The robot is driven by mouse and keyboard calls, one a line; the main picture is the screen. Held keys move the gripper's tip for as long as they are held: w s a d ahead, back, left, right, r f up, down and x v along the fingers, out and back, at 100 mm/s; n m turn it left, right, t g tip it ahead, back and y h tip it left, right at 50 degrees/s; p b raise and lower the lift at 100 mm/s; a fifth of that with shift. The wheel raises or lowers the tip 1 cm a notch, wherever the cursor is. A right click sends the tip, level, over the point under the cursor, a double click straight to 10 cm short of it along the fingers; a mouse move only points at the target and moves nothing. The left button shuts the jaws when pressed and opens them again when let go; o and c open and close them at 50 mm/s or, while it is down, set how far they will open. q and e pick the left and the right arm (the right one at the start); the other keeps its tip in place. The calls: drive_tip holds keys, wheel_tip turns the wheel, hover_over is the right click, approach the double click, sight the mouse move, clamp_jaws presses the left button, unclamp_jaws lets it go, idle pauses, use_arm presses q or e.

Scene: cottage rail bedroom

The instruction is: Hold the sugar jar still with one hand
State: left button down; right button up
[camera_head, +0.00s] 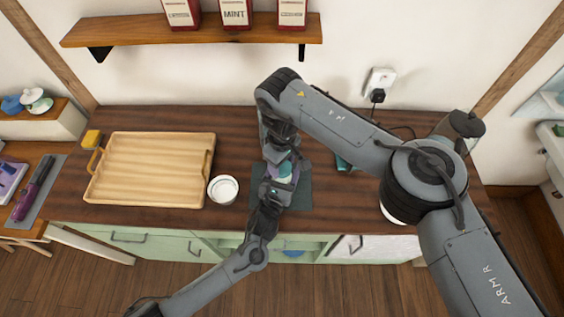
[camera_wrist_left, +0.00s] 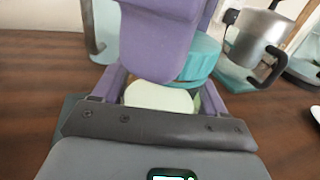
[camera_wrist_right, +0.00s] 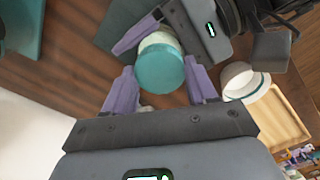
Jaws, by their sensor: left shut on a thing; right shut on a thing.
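The sugar jar is a pale jar (camera_wrist_left: 160,97) with a round teal lid (camera_wrist_right: 158,70), above the dark mat. In the head view the jar (camera_head: 285,172) shows only in part between my two grippers. My left gripper (camera_head: 275,188), coming from the front, is shut on the pale jar body, with its purple fingers on either side. My right gripper (camera_head: 281,152) reaches from behind and is shut on the teal lid, its purple fingers (camera_wrist_right: 160,88) at the lid's sides. The lid sits on the jar. Contact points are partly hidden.
A white bowl (camera_head: 223,190) stands just left of the jar. A dark mat (camera_head: 299,197) lies below. A metal pot (camera_wrist_left: 258,40) stands nearby. A shelf (camera_head: 200,33) with red-labelled tins hangs behind.

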drive_tip(key=n, duration=0.6)
drive_tip(key=shift+n, duration=0.3)
drive_tip(key=n, duration=0.6)
drive_tip(key=shift+n, duration=0.3)
drive_tip(key=n, duration=0.6)
drive_tip(key=shift+r+n, duration=0.1)
drive_tip(key=shift+n, duration=0.2)
drive_tip(key=n, duration=0.6)
drive_tip(key=shift+n, duration=0.3)
drive_tip(key=n, duration=1.4)
drive_tip(key=shift+r, duration=0.1)
drive_tip(key=n, duration=0.3)
drive_tip(key=shift+n, duration=0.4)
